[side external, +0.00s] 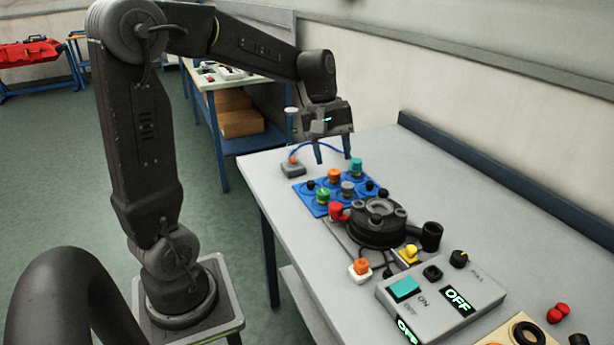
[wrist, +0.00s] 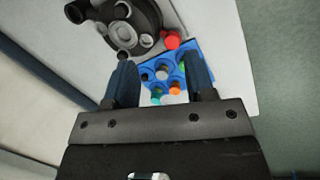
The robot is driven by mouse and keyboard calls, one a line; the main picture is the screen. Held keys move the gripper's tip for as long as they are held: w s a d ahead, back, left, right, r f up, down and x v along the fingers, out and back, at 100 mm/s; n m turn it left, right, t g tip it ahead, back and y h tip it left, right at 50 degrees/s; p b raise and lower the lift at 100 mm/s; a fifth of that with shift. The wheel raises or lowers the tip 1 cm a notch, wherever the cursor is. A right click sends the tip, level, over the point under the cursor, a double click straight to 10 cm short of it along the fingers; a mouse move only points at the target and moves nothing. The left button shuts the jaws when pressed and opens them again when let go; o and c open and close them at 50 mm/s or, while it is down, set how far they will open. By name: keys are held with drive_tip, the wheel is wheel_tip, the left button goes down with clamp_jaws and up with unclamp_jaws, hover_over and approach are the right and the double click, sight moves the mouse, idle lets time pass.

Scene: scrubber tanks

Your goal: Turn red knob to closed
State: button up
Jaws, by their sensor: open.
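A red knob (side external: 336,211) sits at the left side of a round black device (side external: 377,222) on the table. In the wrist view the red knob (wrist: 172,40) lies beyond the fingertips, beside the black device (wrist: 125,25). Another small red knob-like part (side external: 558,312) lies at the lower right of the side view. My gripper (side external: 333,160) is open, pointing down above the far end of the blue plate, apart from the red knob. In the wrist view nothing shows held between the fingers (wrist: 162,72). I cannot read the red knob's setting.
A blue plate (side external: 299,186) with several coloured knobs lies under my gripper. A grey box (side external: 431,309) with OFF displays, an orange knob (side external: 360,268) and a yellow knob (side external: 411,252) stand nearer the camera. The table (side external: 470,215) is bare toward the wall.

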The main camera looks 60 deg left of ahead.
drive_tip(key=s+d+r+m+t+y, duration=0.2)
drive_tip(key=s+d+m, duration=0.7)
drive_tip(key=s+d, duration=0.1)
drive_tip(key=shift+s+d+r+m+t, duration=0.2)
drive_tip(key=shift+s+m+t, duration=0.1)
drive_tip(key=shift+m+t, duration=0.1)
drive_tip(key=shift+s+d+f+m+t, duration=0.15)
drive_tip(key=shift+s+d+m+t, duration=0.15)
drive_tip(key=shift+s+m, duration=0.3)
drive_tip(key=shift+s+d+f+m+t, duration=0.15)
drive_tip(key=shift+s+d+m, duration=0.2)
drive_tip(key=shift+s+m, duration=0.3)
drive_tip(key=shift+s+d+f+m+t, duration=0.1)
drive_tip(key=shift+s+d+m+t, duration=0.25)
drive_tip(key=shift+s, duration=0.35)
